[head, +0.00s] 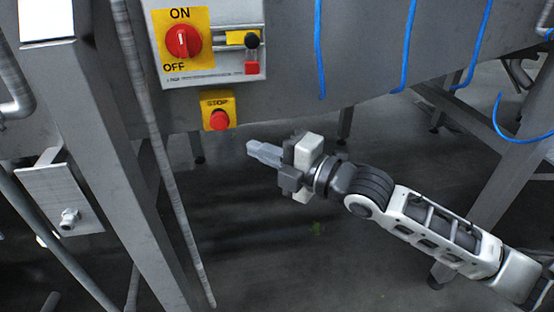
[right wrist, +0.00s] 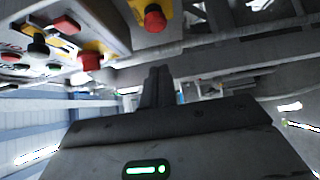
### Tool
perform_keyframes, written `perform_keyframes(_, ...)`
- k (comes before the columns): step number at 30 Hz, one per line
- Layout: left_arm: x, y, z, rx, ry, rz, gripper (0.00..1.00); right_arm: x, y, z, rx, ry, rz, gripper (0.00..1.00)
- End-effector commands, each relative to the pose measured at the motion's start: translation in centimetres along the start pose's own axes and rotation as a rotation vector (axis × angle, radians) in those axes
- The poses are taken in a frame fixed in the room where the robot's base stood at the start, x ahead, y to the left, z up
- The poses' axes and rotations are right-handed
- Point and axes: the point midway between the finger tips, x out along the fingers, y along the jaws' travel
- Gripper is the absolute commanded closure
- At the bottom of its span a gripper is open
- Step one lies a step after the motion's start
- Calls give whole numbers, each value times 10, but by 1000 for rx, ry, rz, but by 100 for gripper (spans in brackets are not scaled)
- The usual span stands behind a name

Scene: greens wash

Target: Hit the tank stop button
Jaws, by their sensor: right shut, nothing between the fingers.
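The stop button (head: 219,118) is a round red button on a small yellow box (head: 210,99) marked STOP, below the grey control panel. In the right wrist view, a red button (right wrist: 154,18) on a yellow mount shows at the top, and it looks like the same one. My right gripper (head: 250,148) is shut and empty. In the head view its tip is below and to the right of the button, apart from it. Its shut fingers (right wrist: 157,75) point away from the camera in the right wrist view. My left gripper is not in view.
The control panel (head: 206,76) above carries a red ON/OFF rotary switch (head: 183,41), a black knob (head: 252,40) and a red square part (head: 252,68). A steel frame leg (head: 100,130) stands at left. Blue hoses (head: 409,45) hang at upper right. Space around the gripper is open.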

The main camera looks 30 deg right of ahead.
Motion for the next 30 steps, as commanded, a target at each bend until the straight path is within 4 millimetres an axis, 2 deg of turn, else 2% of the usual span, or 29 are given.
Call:
perform_keyframes(3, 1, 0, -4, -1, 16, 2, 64, -17, -2, -1, 0, 1, -3, 100)
perform_keyframes(9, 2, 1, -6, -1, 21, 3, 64, -28, -1, -1, 1, 2, -2, 100)
perform_keyframes(30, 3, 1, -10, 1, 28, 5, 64, -29, 0, -2, 2, 3, -1, 100)
